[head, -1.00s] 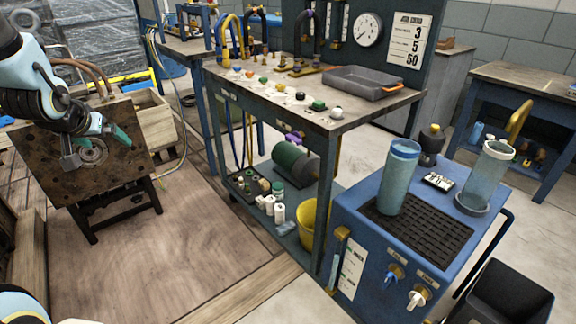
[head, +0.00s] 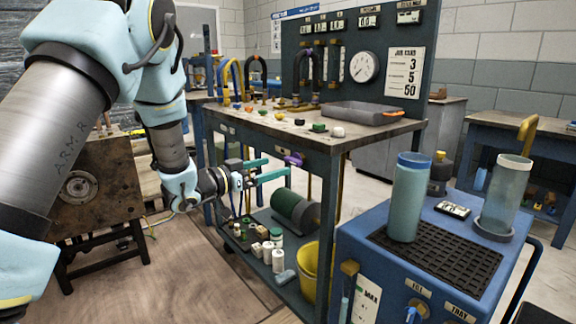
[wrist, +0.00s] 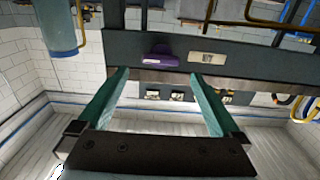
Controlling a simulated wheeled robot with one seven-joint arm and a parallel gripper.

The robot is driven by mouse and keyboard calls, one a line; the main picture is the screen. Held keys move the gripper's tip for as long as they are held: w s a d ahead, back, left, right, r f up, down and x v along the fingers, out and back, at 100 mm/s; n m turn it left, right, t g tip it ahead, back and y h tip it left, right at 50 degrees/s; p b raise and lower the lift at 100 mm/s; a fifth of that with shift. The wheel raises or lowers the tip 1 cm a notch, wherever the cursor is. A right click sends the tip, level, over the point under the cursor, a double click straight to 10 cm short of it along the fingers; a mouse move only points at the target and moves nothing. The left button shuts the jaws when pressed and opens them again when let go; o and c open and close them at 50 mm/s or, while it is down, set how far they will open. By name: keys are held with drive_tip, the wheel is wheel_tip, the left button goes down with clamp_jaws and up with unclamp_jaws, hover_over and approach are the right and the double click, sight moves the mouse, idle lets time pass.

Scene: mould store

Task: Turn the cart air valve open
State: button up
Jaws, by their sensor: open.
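A purple valve handle (head: 293,160) sits on the dark front rail under the top of the blue bench cart (head: 335,150). In the wrist view the purple handle (wrist: 160,56) lies crosswise on the rail (wrist: 250,62), with a small pale label (wrist: 208,58) to its right. My gripper (head: 278,167) is open and empty, just in front of the rail, with its teal fingers pointing toward the handle. In the wrist view the handle shows ahead, between the fingertips of my gripper (wrist: 160,75); no contact is visible. The lettering on the label is too small to read.
A blue cart (head: 350,235) with two cylinders, a FILL valve and a TRAY label stands front right. The bench's lower shelf holds a green cylinder (head: 290,205), small bottles and a yellow bucket (head: 308,270). A grey tray (head: 362,113) rests on top.

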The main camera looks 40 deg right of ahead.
sight(290, 161)
drive_tip(key=d, duration=0.6)
drive_tip(key=shift+s+d, duration=0.15)
drive_tip(key=shift+d, duration=0.05)
drive_tip(key=c, duration=1.3)
